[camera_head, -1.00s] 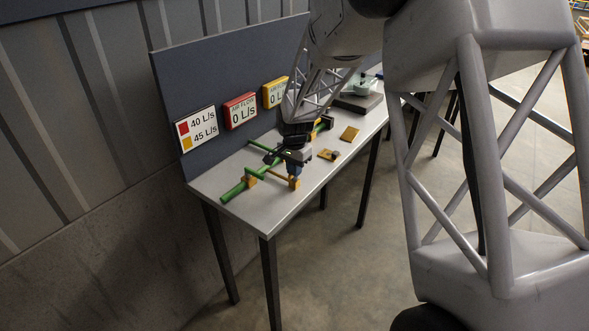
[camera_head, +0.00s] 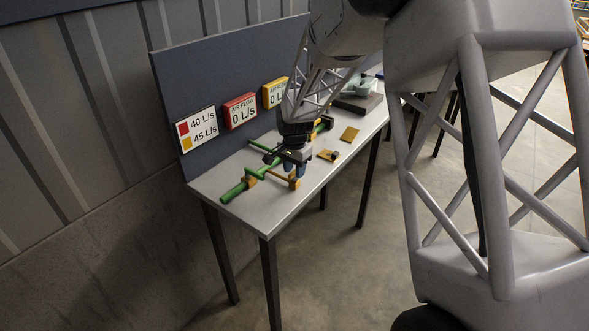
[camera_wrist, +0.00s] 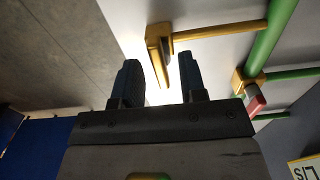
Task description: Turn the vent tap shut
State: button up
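A tap with a yellow-orange body (camera_wrist: 158,38) and a long yellow lever stands at the end of an orange branch pipe (camera_wrist: 205,31). It also shows in the head view (camera_head: 294,184), just below my gripper (camera_head: 296,170). In the wrist view my gripper (camera_wrist: 160,62) is open, its two dark fingers apart, with the lever appearing between them. I cannot tell whether they touch it. A second yellow fitting (camera_wrist: 244,80) with a red handle (camera_wrist: 257,104) sits on the green pipe (camera_wrist: 264,42). No label shows which tap is the vent tap.
The pipes lie on a grey table (camera_head: 222,183) against a dark back panel. A red flow display (camera_head: 239,111) and a yellow one (camera_head: 274,92) read 0 L/s. A sign (camera_head: 197,129) lists 40 and 45 L/s. A yellow plate (camera_head: 349,135) lies to the right.

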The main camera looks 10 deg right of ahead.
jog(key=shift+r, duration=3.9)
jog(key=s+d+r+n, duration=0.1)
jog(key=s+r, duration=0.3)
jog(key=s, duration=0.3)
jog(key=s+d+r+n+t, duration=0.1)
jog(key=s+d+r+n, duration=0.1)
jog(key=s+r, duration=0.35)
jog(key=s+d+r+n, duration=0.1)
jog(key=s+r, duration=0.1)
jog(key=s, duration=0.7)
jog(key=s+d+n+t, duration=0.1)
jog(key=s+n, duration=0.4)
jog(key=s, duration=1.6)
jog(key=shift+s+d+r+t, duration=0.15)
jog(key=shift+d+r+t, duration=0.2)
jog(key=shift+d, duration=0.55)
